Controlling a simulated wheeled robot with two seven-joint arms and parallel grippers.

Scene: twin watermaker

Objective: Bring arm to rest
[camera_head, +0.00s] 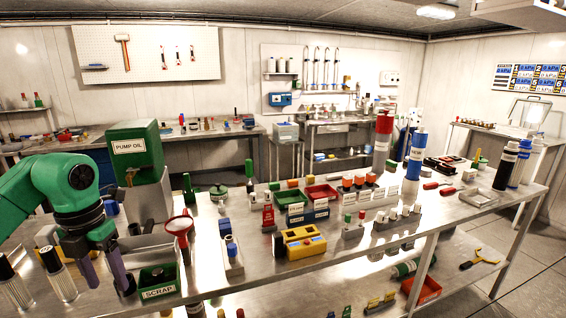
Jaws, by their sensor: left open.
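My left arm, green with a dark wrist, comes in from the left. My left gripper (106,278) points down with its two purple-grey fingers apart and nothing seen between them. It is over the left end of the steel bench (205,275), just left of the green scrap bin (158,293). One fingertip overlaps the bin's left side in the picture; I cannot tell whether they touch. The green pump oil tank (134,160) stands behind the gripper. My right gripper is not in view.
A red-rimmed funnel (180,226) stands right of the gripper. Silver cylinders (57,275) stand to its left. A yellow device (300,243) and labelled bins (308,212) occupy the bench middle. Tall red (383,140) and blue (415,158) cylinders stand farther right.

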